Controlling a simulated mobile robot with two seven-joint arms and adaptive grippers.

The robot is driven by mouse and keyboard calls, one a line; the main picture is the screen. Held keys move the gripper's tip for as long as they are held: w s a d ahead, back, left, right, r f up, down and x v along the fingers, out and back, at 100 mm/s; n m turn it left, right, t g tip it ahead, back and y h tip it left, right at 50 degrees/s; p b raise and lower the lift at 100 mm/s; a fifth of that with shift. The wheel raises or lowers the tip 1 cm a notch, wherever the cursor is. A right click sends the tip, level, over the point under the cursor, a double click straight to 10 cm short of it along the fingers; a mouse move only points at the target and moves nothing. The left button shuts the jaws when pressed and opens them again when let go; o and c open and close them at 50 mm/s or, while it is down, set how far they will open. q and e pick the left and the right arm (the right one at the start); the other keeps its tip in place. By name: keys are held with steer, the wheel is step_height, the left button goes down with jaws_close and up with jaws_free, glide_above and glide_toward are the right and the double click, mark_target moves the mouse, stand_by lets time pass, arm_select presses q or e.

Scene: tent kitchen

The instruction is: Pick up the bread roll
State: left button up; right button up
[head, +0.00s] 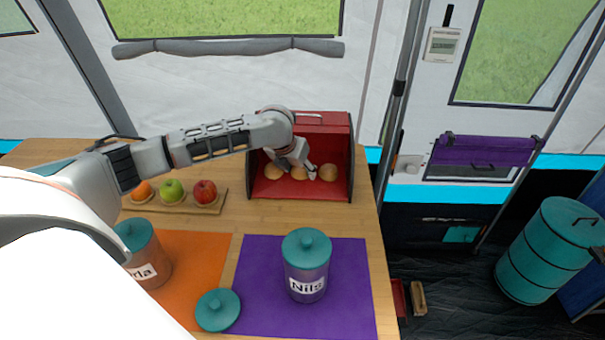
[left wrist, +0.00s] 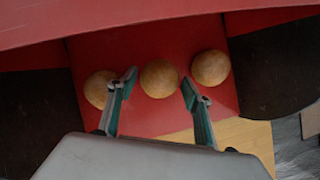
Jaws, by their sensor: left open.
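Three round golden-brown bread rolls lie in a row on the floor of a red bread box (head: 318,124) at the back of the table. The left roll (head: 273,171), the middle roll (head: 298,173) and the right roll (head: 328,172) show in the head view. My left gripper (head: 300,169) reaches into the box from above and is open. In the left wrist view, the fingers (left wrist: 157,85) stand either side of the middle roll (left wrist: 159,78), apart from it. The left finger is close to the left roll (left wrist: 101,89), the right finger close to the right roll (left wrist: 210,68). My right gripper is not in view.
A wooden tray (head: 222,200) holds an orange, a green apple and a red apple. A jar labelled Nils (head: 306,268) stands on a purple mat (head: 347,255). Another lidded jar (head: 148,258) and a loose teal lid (head: 217,310) are nearer on the left.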

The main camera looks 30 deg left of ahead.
arm_select(q)
steer(key=shift+w+f, duration=0.1)
steer(key=shift+w, duration=0.1)
arm_select(e)
steer(key=shift+d, duration=0.1)
arm_select(q)
steer(key=c, duration=0.6)
arm_select(e)
steer(key=shift+s+f, duration=0.1)
